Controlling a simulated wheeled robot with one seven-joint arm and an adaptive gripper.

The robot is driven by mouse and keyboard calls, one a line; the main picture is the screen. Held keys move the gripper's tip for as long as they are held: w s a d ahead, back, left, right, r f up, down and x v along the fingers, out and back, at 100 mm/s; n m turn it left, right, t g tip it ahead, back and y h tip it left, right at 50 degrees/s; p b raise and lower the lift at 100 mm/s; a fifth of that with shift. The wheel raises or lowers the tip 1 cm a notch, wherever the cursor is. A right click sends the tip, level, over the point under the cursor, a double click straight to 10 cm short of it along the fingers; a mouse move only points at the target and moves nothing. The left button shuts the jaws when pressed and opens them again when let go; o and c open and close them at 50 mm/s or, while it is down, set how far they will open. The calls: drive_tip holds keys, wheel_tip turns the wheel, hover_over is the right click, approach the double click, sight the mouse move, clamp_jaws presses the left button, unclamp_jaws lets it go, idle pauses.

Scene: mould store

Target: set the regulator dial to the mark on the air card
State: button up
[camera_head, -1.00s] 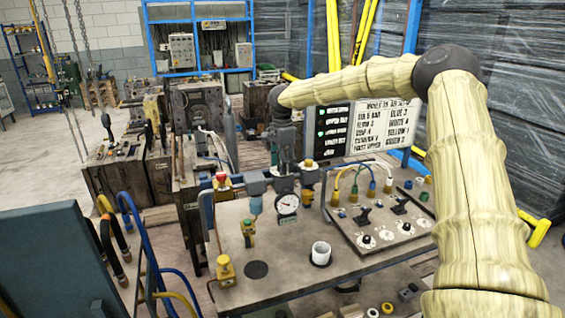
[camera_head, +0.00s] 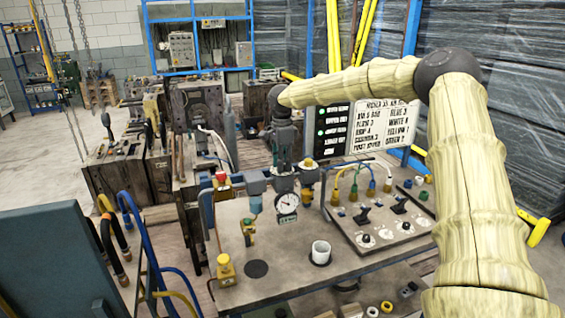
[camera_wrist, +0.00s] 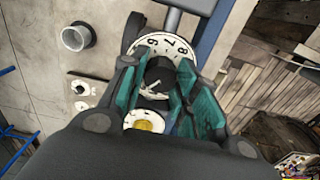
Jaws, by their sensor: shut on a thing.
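The regulator stands in the pipe run at the back edge of the bench, with a white gauge (camera_head: 287,203) on its front. My gripper (camera_head: 284,168) points down onto it from above. In the wrist view my gripper (camera_wrist: 160,76) has its teal pads closed on the sides of the dark knob (camera_wrist: 158,82). The white number ring of the dial (camera_wrist: 165,42) shows behind the knob, with figures such as 7 and 8 legible; part of it is hidden by my fingers. The air card (camera_head: 392,122) is on the board behind; its lines are only partly legible.
A red-topped yellow valve (camera_head: 221,180) stands left of the regulator and a yellow fitting (camera_head: 307,170) close to its right. A white cup (camera_head: 320,251) and a switch panel (camera_head: 376,222) with hoses are on the bench.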

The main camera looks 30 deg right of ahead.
drive_tip(key=m, duration=0.4)
drive_tip(key=shift+r+p, duration=0.1)
drive_tip(key=shift+p, duration=0.25)
drive_tip(key=m, duration=0.8)
drive_tip(key=shift+m, duration=2.2)
drive_tip(key=shift+w, duration=0.1)
drive_tip(key=o, duration=1)
drive_tip(key=shift+d, duration=0.1)
